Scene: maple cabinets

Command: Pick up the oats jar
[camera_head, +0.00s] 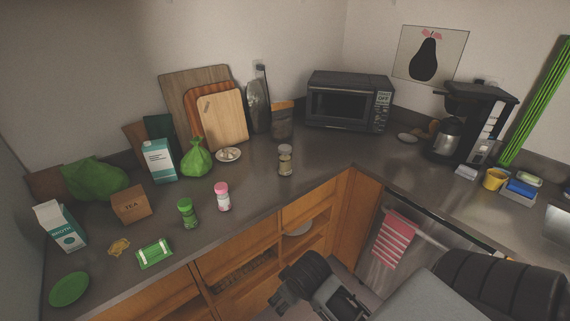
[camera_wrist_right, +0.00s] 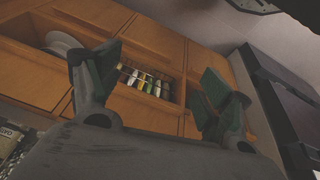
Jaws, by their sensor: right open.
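A tall clear jar with a tan lid (camera_head: 282,122) stands at the back of the counter, left of the microwave, and looks like the oats jar. A smaller clear jar with a pale lid (camera_head: 285,160) stands in front of it; I cannot read a label on either. My right gripper (camera_wrist_right: 155,88) is open and empty in the right wrist view, its two dark green fingers apart before the wooden cabinet fronts. In the head view my right arm is low at the front, below the counter and well away from both jars. My left gripper is not in view.
Pink-capped (camera_head: 222,197) and green (camera_head: 187,212) shakers stand near the front edge. Counter around the small jar is clear. A striped towel (camera_head: 393,239) hangs below.

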